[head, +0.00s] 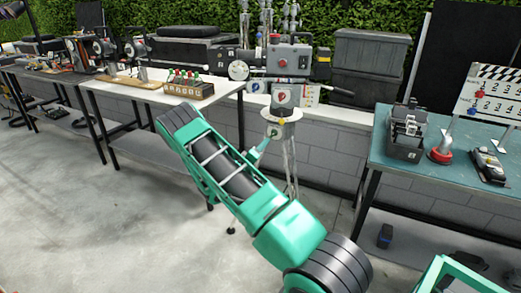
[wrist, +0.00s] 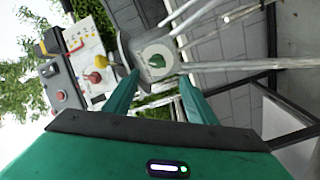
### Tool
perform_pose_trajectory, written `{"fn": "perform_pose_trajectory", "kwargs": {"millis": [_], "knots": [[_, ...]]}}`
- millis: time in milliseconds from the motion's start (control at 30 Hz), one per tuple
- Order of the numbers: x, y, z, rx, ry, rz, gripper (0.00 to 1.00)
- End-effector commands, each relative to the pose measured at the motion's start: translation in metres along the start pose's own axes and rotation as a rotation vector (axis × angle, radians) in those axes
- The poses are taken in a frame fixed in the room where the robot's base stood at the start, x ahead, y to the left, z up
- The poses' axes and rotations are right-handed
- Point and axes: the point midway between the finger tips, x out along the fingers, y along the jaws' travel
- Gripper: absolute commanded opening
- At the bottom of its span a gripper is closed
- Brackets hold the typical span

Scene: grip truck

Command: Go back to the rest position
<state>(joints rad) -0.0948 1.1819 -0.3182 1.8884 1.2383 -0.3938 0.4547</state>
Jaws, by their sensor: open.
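My gripper (wrist: 159,76) is open in the wrist view, its two teal fingers apart. A green knob (wrist: 157,61) on a pale round plate shows just beyond and between the fingertips; I cannot tell whether they touch it. In the head view my teal arm reaches from the lower right to the upper left, and only a small part of my gripper (head: 257,152) shows beside the tripod, below its round head (head: 281,117). Most of my gripper is hidden behind my arm there.
A grey camera unit (head: 288,60) stands on the tripod above a panel with coloured knobs (head: 283,95). A white table (head: 150,95) with a wooden box (head: 189,88) is on the left. A blue-green table (head: 390,160) with a clapperboard (head: 490,95) is on the right. Open floor lies front left.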

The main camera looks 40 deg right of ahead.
Motion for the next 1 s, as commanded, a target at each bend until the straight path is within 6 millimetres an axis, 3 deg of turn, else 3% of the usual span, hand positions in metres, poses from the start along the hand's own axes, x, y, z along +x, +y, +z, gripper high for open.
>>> {"fn": "perform_pose_trajectory", "kwargs": {"millis": [467, 767, 1000], "knots": [[0.002, 0.008, 0.002, 0.013, -0.022, 0.000, 0.52], [0.000, 0.078, 0.029, 0.136, -0.273, -0.021, 0.52], [-0.024, 0.129, 0.059, 0.237, -0.500, -0.094, 0.52]]}}
